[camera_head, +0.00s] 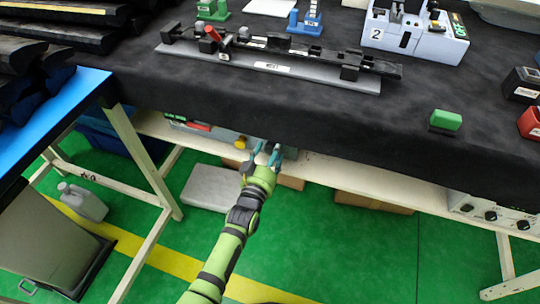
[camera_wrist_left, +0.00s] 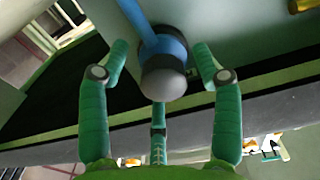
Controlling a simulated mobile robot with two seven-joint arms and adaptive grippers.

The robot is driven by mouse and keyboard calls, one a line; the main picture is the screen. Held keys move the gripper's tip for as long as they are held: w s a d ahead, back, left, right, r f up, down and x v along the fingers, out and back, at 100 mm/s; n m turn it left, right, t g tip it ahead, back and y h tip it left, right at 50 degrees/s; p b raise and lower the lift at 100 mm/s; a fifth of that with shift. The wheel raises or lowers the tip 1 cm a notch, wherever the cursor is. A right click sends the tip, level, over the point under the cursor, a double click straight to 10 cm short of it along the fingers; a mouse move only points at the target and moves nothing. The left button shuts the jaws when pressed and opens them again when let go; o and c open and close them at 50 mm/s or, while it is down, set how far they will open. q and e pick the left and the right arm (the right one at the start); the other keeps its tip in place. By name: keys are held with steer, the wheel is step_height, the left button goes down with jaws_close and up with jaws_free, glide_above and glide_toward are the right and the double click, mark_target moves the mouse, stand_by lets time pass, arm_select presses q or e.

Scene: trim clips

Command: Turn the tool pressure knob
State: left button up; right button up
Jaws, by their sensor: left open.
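A round grey knob (camera_wrist_left: 163,78) on a blue fitting (camera_wrist_left: 165,48) shows in the left wrist view; it looks like the tool pressure knob. My left gripper (camera_wrist_left: 160,62) is open, with green fingers spread on both sides of the knob and a gap to it on each side. In the head view my left gripper (camera_head: 268,154) reaches under the front edge of the black table, and the knob itself cannot be made out there. My right gripper is not in view.
The black-covered table (camera_head: 300,115) overhangs the gripper. A white lower shelf (camera_head: 345,175) runs beneath it, with a yellow knob (camera_head: 240,142) just left of the gripper. A grey box (camera_head: 210,187) lies on the green floor.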

arm_select(q)
steer(key=v, duration=1.2)
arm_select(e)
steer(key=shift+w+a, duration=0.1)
